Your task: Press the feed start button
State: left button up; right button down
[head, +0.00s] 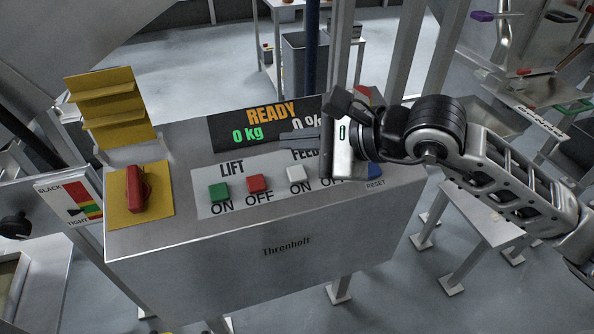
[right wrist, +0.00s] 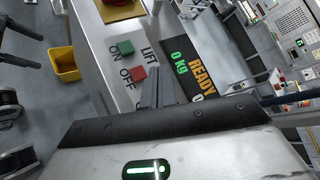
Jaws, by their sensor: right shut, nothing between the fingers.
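The white feed ON button (head: 297,174) sits on the control panel (head: 240,180), under the partly covered FEED label. My right gripper (head: 284,138) is shut and empty, its fingers pointing left over the panel. The fingertips show above and slightly left of the white button in the head view, apart from it. The gripper body covers the feed OFF button and part of the display. In the right wrist view the closed fingers (right wrist: 155,75) lie between the lift buttons and the display, and the white button is hidden. My left gripper is not in view.
Beside the white button are the red lift OFF button (head: 257,184), the green lift ON button (head: 219,193) and the blue RESET button (head: 374,171). The display (head: 245,125) reads READY and 0 kg. A red switch handle (head: 137,189) stands on a yellow plate at left.

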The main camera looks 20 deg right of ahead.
aim_at(297, 174)
jog(key=d, duration=0.1)
jog(key=w+d+h, duration=0.1)
jog(key=h, duration=0.1)
jog(key=shift+w+d+f, duration=0.2)
jog(key=shift+d+f, duration=0.15)
jog(key=shift+d, duration=0.05)
jog(key=f+b, duration=0.1)
jog(key=f, duration=0.1)
jog(key=w+f+b, duration=0.1)
jog(key=f, duration=0.2)
jog(key=w+f+b, duration=0.1)
jog(key=f+b, duration=0.1)
jog(key=shift+f, duration=0.25)
jog(key=shift+w+f+b, duration=0.25)
jog(key=shift+f+b, duration=0.2)
jog(key=shift+b, duration=0.05)
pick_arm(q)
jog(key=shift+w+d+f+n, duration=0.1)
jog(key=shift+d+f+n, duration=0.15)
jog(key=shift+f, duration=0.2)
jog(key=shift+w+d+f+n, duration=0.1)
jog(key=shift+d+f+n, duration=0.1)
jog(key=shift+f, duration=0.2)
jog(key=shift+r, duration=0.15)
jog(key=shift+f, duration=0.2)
pick_arm(e)
jog(key=shift+f, duration=0.1)
